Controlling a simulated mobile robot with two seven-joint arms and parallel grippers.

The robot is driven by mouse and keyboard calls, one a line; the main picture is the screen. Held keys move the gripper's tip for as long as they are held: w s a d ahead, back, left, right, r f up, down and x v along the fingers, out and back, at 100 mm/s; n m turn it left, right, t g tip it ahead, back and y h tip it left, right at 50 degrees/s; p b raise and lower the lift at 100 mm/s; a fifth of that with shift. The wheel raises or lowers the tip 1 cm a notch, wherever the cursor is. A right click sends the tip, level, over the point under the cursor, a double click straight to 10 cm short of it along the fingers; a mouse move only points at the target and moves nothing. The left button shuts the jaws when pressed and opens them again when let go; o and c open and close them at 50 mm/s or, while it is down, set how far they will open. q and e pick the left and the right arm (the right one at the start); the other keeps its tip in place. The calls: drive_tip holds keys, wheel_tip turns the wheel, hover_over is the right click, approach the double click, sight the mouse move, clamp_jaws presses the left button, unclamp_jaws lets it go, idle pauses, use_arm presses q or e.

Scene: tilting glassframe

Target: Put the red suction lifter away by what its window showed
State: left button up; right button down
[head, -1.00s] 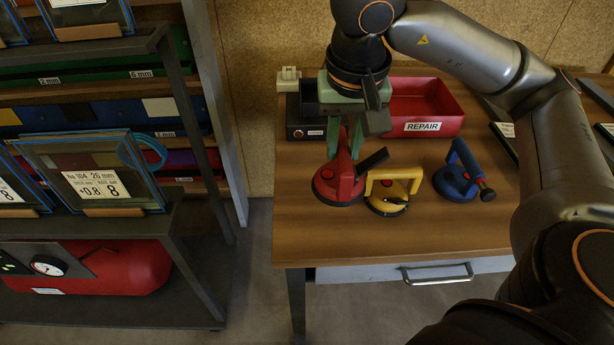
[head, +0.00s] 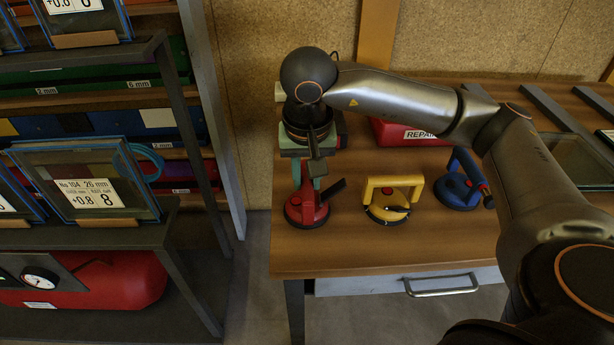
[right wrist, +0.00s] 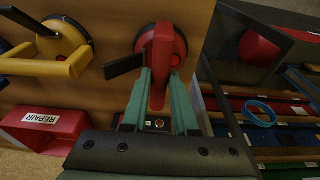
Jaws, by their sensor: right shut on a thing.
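The red suction lifter (head: 307,212) has a round red base with a dark rim and a black lever out to one side. It is over the left part of the wooden table. My right gripper (head: 308,180) points down and is shut on its red handle. In the right wrist view the green fingers (right wrist: 163,95) close on the handle of the red lifter (right wrist: 160,42). I cannot tell whether its base touches the table. The red REPAIR bin (head: 395,133) is behind, partly hidden by my arm. My left gripper is not in view.
A yellow lifter (head: 392,190) and a blue lifter (head: 460,185) stand to the right on the table (head: 400,245). A dark bin (right wrist: 150,122) shows partly behind my fingers in the wrist view. A rack with glass panes (head: 85,190) is left of the table, across a gap.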

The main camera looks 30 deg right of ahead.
drive_tip(key=shift+f, duration=0.1)
drive_tip(key=c, duration=0.7)
unclamp_jaws()
drive_tip(key=shift+r, duration=0.3)
drive_tip(key=r+p, duration=0.1)
drive_tip(key=r, duration=0.2)
drive_tip(key=s+r+p, duration=0.1)
drive_tip(key=r, duration=0.3)
drive_tip(key=s+a+r+p, duration=0.1)
drive_tip(key=r, duration=0.3)
drive_tip(key=shift+a+r, duration=0.1)
drive_tip(key=shift+r, duration=0.15)
